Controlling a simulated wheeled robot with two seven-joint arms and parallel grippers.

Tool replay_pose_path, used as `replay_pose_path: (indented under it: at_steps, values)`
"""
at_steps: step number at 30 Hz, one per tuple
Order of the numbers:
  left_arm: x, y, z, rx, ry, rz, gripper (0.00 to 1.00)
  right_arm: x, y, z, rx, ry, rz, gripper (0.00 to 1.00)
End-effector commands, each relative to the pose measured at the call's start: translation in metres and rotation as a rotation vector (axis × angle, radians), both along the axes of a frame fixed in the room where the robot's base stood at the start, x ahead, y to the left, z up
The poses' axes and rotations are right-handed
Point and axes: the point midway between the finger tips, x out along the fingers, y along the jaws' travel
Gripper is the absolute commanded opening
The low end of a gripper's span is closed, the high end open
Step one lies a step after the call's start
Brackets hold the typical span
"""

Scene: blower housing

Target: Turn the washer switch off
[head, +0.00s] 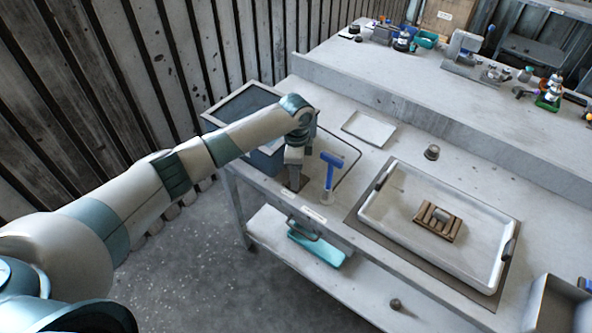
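My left arm comes in from the left over the bench, and my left gripper (293,184) points down at the bench's front left edge. Its fingertips are close to the surface beside a small dark patch; whether they are open or shut is too small to tell. The washer seems to be the grey tank (240,103) set into the bench's left end, partly behind my arm. I cannot make out its switch; it may be hidden by the gripper. A blue T-shaped tool (331,160) stands just right of the gripper. My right gripper is not in view.
A white tray (375,225) with dark handles holds a small wooden rack (438,222). A flat pale plate (369,129) and a small dark knob-like part (432,152) lie behind. A teal tray (318,249) is on the lower shelf. A grey bin (556,304) is at right.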

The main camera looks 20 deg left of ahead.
Motion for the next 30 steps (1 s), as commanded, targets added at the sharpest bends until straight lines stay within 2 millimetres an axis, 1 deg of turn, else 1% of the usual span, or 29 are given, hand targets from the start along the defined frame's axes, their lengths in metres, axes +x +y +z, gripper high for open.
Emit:
replay_pose_path:
  at_steps: [1,13,14,15,16,25,30]
  values:
    - [0.0013,-0.0001,0.0024,-0.001,-0.003,0.008,0.18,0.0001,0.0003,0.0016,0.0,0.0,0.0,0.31]
    - [0.0016,0.0,0.0019,-0.001,-0.004,0.016,0.18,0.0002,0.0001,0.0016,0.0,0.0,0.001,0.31]
    - [0.0016,0.0,0.0019,-0.001,-0.004,0.016,0.45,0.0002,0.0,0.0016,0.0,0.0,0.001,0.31]
    - [0.0016,0.0001,0.0019,-0.001,-0.004,0.016,0.55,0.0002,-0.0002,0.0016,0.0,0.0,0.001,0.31]
    - [0.0015,0.0001,0.0018,-0.001,-0.003,0.016,0.59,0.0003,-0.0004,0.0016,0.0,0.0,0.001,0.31]
    - [0.0007,0.0001,0.0009,-0.001,-0.002,0.014,0.59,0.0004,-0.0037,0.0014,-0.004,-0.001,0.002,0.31]
    - [0.001,0.0,0.0058,0.0,-0.003,0.014,0.59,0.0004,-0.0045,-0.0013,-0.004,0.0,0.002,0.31]
